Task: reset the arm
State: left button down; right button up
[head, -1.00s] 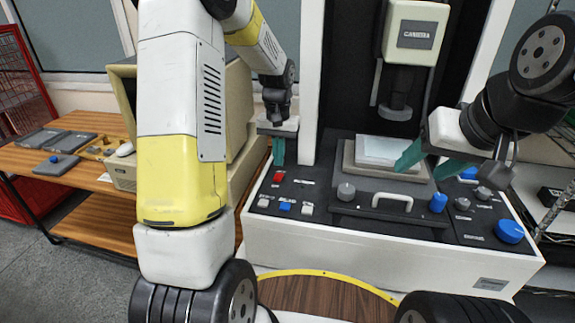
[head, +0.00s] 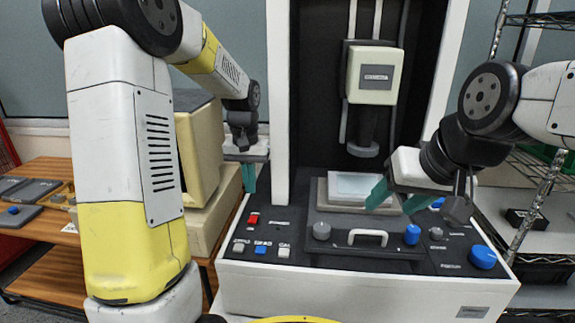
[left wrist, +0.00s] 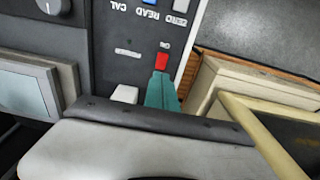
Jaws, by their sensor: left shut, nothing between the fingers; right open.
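My left gripper (head: 249,178) is shut and empty, its teal fingers pointing down above the left side of the measuring machine's panel. In the head view a gap shows between its tips and the red button (head: 253,219). In the left wrist view the teal fingertips (left wrist: 161,90) line up just below the red button (left wrist: 162,62). My right gripper (head: 396,198) is open and empty, its teal fingers apart over the right part of the panel near the raised plate (head: 355,187).
The panel also has small push buttons (head: 261,250), a white handle (head: 368,236) and blue knobs (head: 483,257). The machine's probe head (head: 375,75) hangs behind the plate. A beige monitor (head: 199,150) stands close left, beside a wooden table (head: 50,230). A wire shelf (head: 530,190) is at right.

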pick_arm(q)
jog(key=s+r+t, duration=0.2)
jog(key=s+r, duration=0.2)
jog(key=s, duration=0.3)
jog(key=s+d+r+t+h, duration=0.1)
jog(key=s+r, duration=0.2)
jog(key=s, duration=0.5)
jog(key=s+d+r+t+h, duration=0.1)
jog(key=s+r+t, duration=0.1)
jog(key=s+r, duration=0.2)
jog(key=shift+s+r+t, duration=0.3)
jog(key=shift+s, duration=1.5)
